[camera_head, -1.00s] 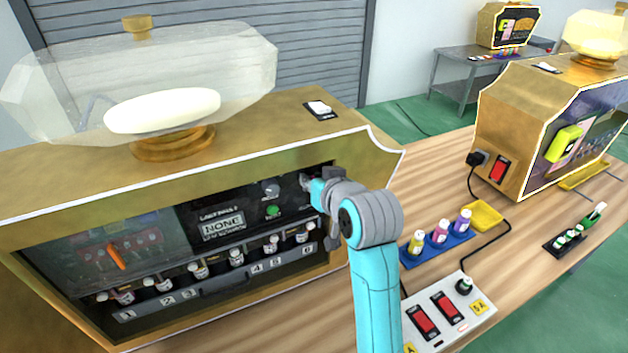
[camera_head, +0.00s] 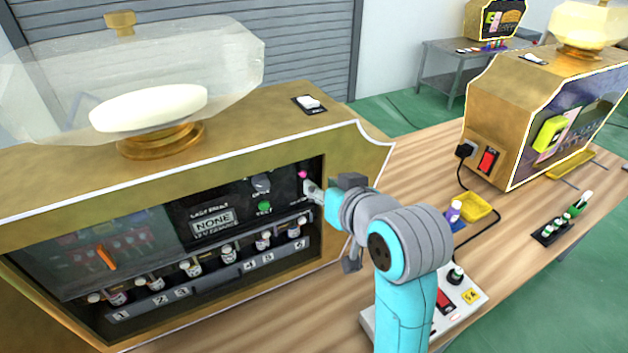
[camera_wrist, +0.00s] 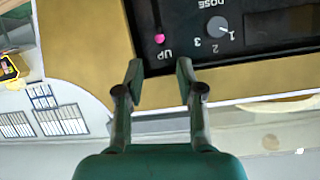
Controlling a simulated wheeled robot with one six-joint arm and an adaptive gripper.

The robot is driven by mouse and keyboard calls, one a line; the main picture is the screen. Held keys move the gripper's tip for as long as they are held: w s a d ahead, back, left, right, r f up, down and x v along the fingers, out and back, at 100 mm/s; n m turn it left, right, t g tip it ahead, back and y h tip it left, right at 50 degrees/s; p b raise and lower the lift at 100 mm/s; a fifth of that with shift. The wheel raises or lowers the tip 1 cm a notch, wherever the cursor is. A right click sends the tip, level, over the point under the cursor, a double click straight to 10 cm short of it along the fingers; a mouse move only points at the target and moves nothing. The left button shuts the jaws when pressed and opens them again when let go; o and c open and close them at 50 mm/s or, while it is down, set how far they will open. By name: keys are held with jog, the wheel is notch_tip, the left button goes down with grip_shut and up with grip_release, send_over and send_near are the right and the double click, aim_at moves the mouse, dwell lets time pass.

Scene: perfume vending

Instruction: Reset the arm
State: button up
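My arm reaches in from the lower right in the head view, toward the right end of the gold vending machine's (camera_head: 255,110) dark front panel. In the wrist view, my gripper (camera_wrist: 158,75) has its two fingers spread apart, with nothing between them. Beyond the fingertips is a pink-tipped lever (camera_wrist: 159,38) marked "UP", and right of it a round dose knob (camera_wrist: 217,27). The pink tip also shows in the head view (camera_head: 303,174). In the head view my fingers are partly hidden by the wrist.
Several small bottles stand in the machine's lower row. A yellow tray (camera_head: 476,207), a power strip (camera_head: 470,290) and a purple-capped bottle (camera_head: 454,210) are on the wooden table right of my arm. A second gold machine (camera_head: 520,120) stands at the back right.

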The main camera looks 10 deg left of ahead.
jog(key=shift+v, duration=0.95)
jog(key=s+d+f+m+t+h, duration=0.1)
jog(key=s+d+f, duration=0.4)
jog(key=f, duration=0.3)
jog(key=s+d+f+m+h, duration=0.1)
jog(key=s+d+f, duration=0.3)
jog(key=f, duration=0.4)
jog(key=s+d+f+m+t+h, duration=0.1)
jog(key=s+d+f+m+h, duration=0.1)
jog(key=s+d+f, duration=0.5)
jog(key=s+d+f+h, duration=0.1)
jog(key=s+d, duration=0.1)
jog(key=s, duration=1)
jog(key=s+d+f+t+h, duration=0.1)
jog(key=s+d, duration=0.2)
jog(key=s, duration=1)
jog(key=shift+h, duration=0.4)
jog(key=shift+d, duration=0.1)
